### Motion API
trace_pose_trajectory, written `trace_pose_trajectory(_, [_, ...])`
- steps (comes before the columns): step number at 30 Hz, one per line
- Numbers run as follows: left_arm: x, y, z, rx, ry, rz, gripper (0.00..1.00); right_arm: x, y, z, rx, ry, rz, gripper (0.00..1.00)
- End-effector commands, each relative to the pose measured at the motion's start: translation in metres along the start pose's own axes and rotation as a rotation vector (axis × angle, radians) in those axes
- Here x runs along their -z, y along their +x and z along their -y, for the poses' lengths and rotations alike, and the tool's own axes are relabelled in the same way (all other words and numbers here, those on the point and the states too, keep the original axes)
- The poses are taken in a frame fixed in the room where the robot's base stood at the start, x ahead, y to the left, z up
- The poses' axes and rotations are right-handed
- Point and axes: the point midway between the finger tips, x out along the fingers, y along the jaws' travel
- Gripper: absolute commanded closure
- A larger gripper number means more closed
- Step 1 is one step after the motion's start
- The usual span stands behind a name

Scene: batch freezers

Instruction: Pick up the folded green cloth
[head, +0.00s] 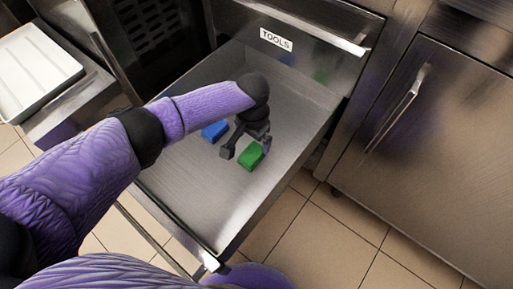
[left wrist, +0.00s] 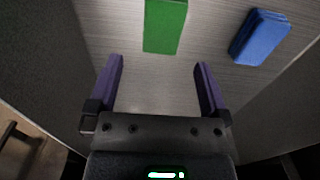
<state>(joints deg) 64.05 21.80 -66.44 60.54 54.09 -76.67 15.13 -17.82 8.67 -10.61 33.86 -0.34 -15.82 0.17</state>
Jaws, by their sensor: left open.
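The folded green cloth (head: 251,155) lies flat on the bottom of an open steel drawer (head: 190,185). My left gripper (head: 241,154) reaches down into the drawer and is just beside and above the cloth. In the left wrist view the cloth (left wrist: 165,25) shows at the top, beyond the fingertips and roughly centred between them. The left gripper (left wrist: 158,75) is open, with nothing between its fingers. My right gripper is in neither view.
A folded blue cloth (head: 215,131) lies near the green one, partly beside my arm. The drawer front bears a TOOLS label (head: 276,39). Steel drawer walls surround the cloths. A white tray (head: 36,68) is at the upper left, and a closed steel door (head: 430,150) is at the right.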

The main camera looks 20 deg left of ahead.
Motion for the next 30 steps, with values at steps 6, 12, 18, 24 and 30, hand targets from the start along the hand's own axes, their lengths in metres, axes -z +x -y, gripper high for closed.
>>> trace_pose_trajectory(6, [-0.002,0.062,0.003,-0.003,0.000,0.010,0.00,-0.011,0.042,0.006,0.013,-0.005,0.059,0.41])
trace_pose_trajectory(12, [-0.001,0.080,0.004,-0.003,-0.001,0.002,0.00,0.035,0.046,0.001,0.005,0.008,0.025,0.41])
trace_pose_trajectory(18, [0.000,0.084,0.005,-0.001,-0.001,-0.001,0.00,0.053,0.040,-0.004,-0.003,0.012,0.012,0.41])
trace_pose_trajectory(24, [0.000,0.082,0.005,-0.001,-0.001,-0.002,0.06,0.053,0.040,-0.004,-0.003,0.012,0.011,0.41])
trace_pose_trajectory(30, [0.000,0.083,0.005,-0.001,-0.001,-0.002,0.49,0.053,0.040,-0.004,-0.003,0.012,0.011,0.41])
